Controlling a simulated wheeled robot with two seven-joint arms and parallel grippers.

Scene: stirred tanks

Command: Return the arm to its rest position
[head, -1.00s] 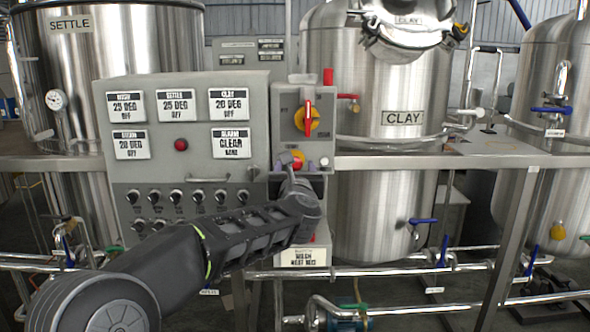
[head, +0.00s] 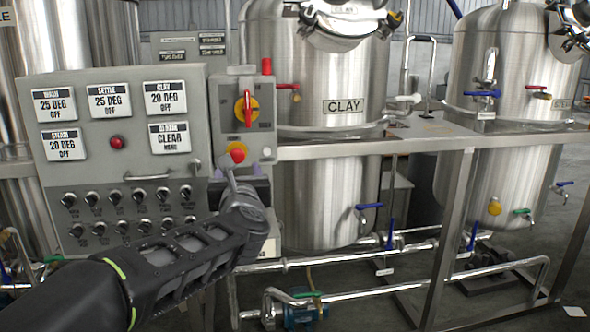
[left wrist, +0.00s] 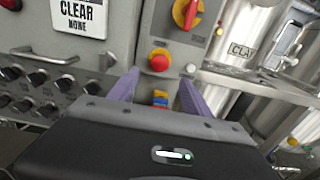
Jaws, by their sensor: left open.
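My left arm comes in from the lower left in the head view, and its left gripper (head: 232,178) is in front of the control panel (head: 190,80), just below the red emergency button (head: 237,154). In the left wrist view the two purple fingers (left wrist: 153,92) stand apart with nothing between them. The red button on its yellow base also shows there (left wrist: 159,60), beyond the fingertips. The gripper appears apart from the button, though the gap is hard to judge. My right gripper is not in view.
A red and yellow rotary switch (head: 246,108) is above the button. The CLAY tank (head: 322,190) stands to the right behind a metal frame rail (head: 420,146). Pipes (head: 330,262) run low in front of the tanks. Rows of black knobs (head: 115,197) line the panel's lower part.

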